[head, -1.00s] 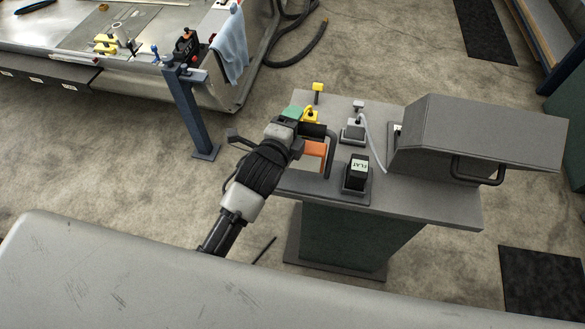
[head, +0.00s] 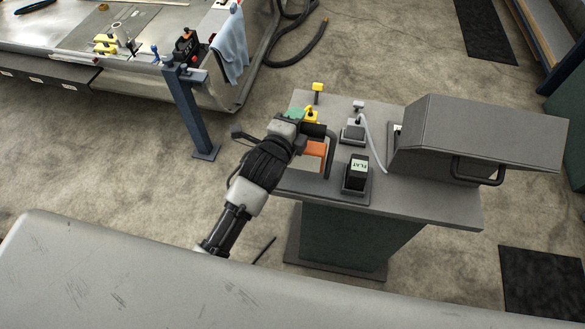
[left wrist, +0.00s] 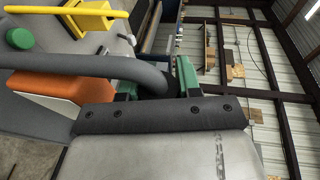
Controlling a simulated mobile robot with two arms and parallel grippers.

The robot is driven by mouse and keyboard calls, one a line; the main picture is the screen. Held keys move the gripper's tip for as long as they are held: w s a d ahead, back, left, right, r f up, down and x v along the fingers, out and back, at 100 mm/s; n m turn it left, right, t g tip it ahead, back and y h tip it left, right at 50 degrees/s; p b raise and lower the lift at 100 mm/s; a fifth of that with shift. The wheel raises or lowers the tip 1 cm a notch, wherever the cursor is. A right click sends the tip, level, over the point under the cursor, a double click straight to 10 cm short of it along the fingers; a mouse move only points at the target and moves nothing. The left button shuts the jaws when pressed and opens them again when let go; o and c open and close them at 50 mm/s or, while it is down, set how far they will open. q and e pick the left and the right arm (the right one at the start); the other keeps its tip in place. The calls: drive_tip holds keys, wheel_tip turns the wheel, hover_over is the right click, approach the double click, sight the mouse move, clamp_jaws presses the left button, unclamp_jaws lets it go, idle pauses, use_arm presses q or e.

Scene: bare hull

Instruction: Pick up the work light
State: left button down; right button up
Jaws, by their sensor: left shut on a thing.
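The work light (head: 315,149) has an orange body and a dark grey tubular handle. It is at the near left part of the grey stand top, partly hidden by my left gripper. My left gripper (head: 303,121) reaches in from the left and is shut on the handle. In the left wrist view, the grey handle of the work light (left wrist: 110,66) runs between the green-tipped fingers of the left gripper (left wrist: 158,78), with the orange body to the left. I cannot tell whether the light is clear of the top. My right gripper is not in view.
On the stand (head: 440,208) are a yellow item (head: 317,88), a grey socket with a cable (head: 353,129), a black block marked FLAT (head: 358,174) and a large grey hooded box (head: 480,135). A blue post (head: 194,115) stands to the left.

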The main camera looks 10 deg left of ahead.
use_arm(q)
drive_tip(key=shift+w+r, duration=0.15)
drive_tip(key=shift+r, duration=0.55)
wheel_tip(320, 180, up, 9)
drive_tip(key=shift+f, duration=4.95)
drive_tip(key=shift+f, duration=0.2)
idle(0.9)
